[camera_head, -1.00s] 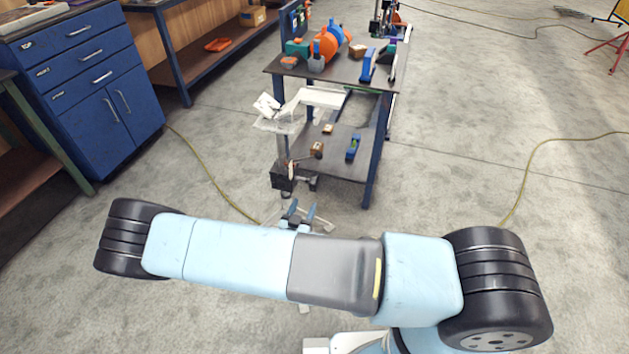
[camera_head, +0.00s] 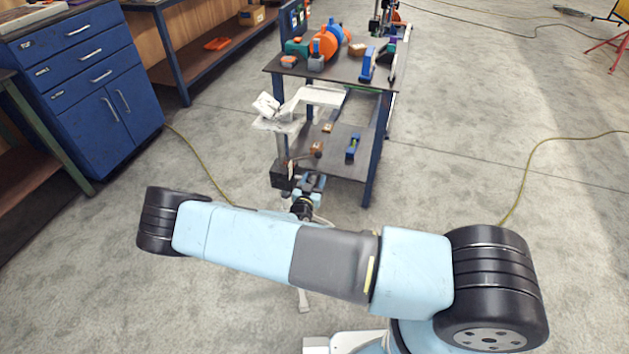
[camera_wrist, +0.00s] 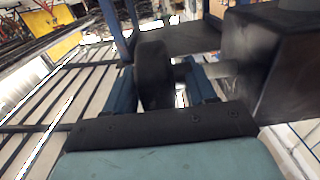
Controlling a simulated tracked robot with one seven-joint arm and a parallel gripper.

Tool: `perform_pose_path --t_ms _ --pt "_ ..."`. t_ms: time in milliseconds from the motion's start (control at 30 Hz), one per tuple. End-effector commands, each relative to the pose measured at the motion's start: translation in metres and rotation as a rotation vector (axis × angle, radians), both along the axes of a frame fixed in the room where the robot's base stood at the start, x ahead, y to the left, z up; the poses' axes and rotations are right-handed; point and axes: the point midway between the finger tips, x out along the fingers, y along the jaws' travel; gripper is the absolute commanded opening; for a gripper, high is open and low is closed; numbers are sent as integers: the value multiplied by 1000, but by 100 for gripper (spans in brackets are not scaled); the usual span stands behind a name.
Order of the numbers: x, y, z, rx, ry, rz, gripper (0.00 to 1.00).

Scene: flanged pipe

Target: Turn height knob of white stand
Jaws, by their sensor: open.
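The white stand (camera_head: 279,124) is beside the near left corner of the work table, with a black box (camera_head: 283,175) low on its post. In the wrist view the dark box (camera_wrist: 275,60) fills the right side. The black round height knob (camera_wrist: 154,72) sticks out from it on a short shaft. My gripper (camera_wrist: 165,88) is open, with one blue finger on each side of the knob; I see gaps, and contact is not clear. In the head view my gripper (camera_head: 312,182) is just right of the box, and the knob cannot be made out there.
The work table (camera_head: 340,68) carries orange and blue parts on top. Its lower shelf (camera_head: 338,165) holds a few small items. A blue cabinet (camera_head: 95,85) stands at the left. A yellow cable (camera_head: 200,165) lies on the floor. The floor to the right is mostly clear.

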Motion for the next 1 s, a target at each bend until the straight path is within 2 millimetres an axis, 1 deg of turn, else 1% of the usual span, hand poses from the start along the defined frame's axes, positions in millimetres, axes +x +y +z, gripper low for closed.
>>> perform_pose_path --t_ms 233,767,1000 --pt "0 0 0 0 0 0 55" --pt "0 0 0 0 0 -1 5" --pt "1 -1 0 7 17 -2 4"
